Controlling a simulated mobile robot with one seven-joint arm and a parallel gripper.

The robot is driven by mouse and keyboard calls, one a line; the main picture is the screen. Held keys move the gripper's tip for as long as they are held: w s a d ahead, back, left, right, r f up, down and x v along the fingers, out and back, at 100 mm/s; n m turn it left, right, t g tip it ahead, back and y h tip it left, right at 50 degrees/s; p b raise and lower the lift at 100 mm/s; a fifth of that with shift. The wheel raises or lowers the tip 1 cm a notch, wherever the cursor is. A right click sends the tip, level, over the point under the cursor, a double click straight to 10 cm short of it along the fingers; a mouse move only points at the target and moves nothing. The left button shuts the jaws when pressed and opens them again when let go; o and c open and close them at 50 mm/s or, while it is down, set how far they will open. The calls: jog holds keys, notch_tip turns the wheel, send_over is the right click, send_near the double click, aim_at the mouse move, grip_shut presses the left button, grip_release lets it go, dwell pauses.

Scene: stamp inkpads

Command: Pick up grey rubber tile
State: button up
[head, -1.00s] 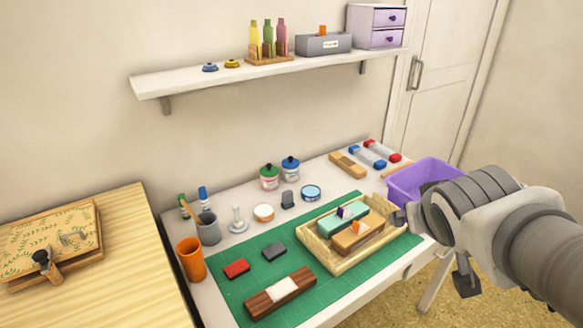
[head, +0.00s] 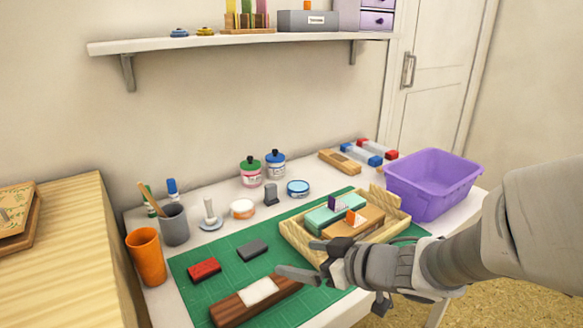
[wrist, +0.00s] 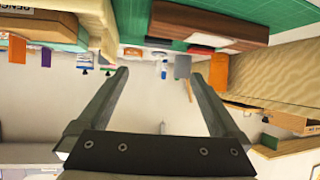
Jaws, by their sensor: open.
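The grey rubber tile (head: 252,250) is a small dark grey block lying flat on the green mat (head: 213,296). A red tile (head: 204,269) lies to its left. My gripper (head: 298,258) is open with nothing between its fingers. In the head view it is to the right of the grey tile, by the front left of the wooden tray (head: 296,240), and apart from the tile. In the wrist view the open fingers (wrist: 170,64) point across the desk toward the wall.
A brown wooden block with a white label (head: 259,291) lies in front of the tile, near my lower finger. The tray holds a teal box and a tan box. An orange cup (head: 147,257), jars and a purple bin (head: 433,184) stand around the mat.

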jog(key=p+x, duration=0.2)
jog(key=p, duration=0.3)
jog(key=shift+r, duration=0.2)
jog(key=p+x, duration=0.2)
jog(key=shift+w+a+f, duration=0.15)
jog(key=shift+w+f, duration=0.05)
jog(key=shift+w, duration=0.05)
jog(key=b, duration=0.3)
send_near(252, 247)
jog(key=shift+w+a+f, duration=0.35)
jog(key=shift+a+f, duration=0.35)
jog(key=shift+a, duration=0.1)
jog(key=shift+w+b+x, duration=0.15)
jog(key=shift+b+x, duration=0.25)
jog(key=shift+x, duration=1.1)
jog(key=shift+w+b+x, duration=0.15)
jog(key=shift+b+x, duration=0.25)
jog(key=shift+x, duration=1.15)
jog(key=shift+d+r, duration=0.15)
jog(key=c, duration=1.1)
jog(key=shift+r, duration=0.1)
